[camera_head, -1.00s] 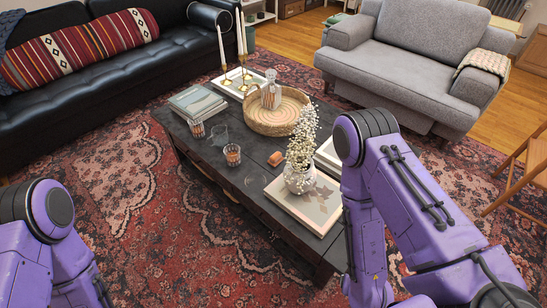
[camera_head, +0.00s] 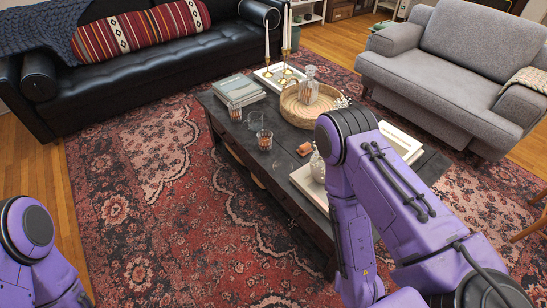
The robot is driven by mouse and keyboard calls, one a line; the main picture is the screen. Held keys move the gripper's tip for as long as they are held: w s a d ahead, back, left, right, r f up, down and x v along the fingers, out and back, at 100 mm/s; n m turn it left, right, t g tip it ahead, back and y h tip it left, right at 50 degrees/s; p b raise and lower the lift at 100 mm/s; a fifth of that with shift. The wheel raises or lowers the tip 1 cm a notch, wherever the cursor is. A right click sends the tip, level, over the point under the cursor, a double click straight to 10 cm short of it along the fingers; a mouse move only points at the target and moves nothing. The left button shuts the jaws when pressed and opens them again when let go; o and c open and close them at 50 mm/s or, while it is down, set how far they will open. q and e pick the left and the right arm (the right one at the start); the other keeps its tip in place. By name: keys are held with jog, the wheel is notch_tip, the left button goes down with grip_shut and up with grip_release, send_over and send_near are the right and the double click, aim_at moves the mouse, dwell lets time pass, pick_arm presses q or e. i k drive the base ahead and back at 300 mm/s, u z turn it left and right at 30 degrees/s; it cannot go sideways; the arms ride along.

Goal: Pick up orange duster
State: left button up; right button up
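A small orange block (camera_head: 304,149), which looks like the orange duster, lies on the dark coffee table (camera_head: 286,140). It is on the bare part of the tabletop, right of a glass and left of my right arm. Neither gripper shows in the head view. Only purple links of my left arm at the lower left and my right arm at the right are visible.
A black sofa (camera_head: 160,70) and a grey armchair (camera_head: 450,75) stand behind. The rug in front is clear.

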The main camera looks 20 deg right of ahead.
aim_at(305, 149)
jog(key=u, duration=0.8)
jog(key=i, duration=1.7)
jog(key=z, duration=0.9)
jog(key=i, duration=0.8)
jog(key=z, duration=1.4)
jog(key=i, duration=0.6)
jog(key=z, duration=0.5)
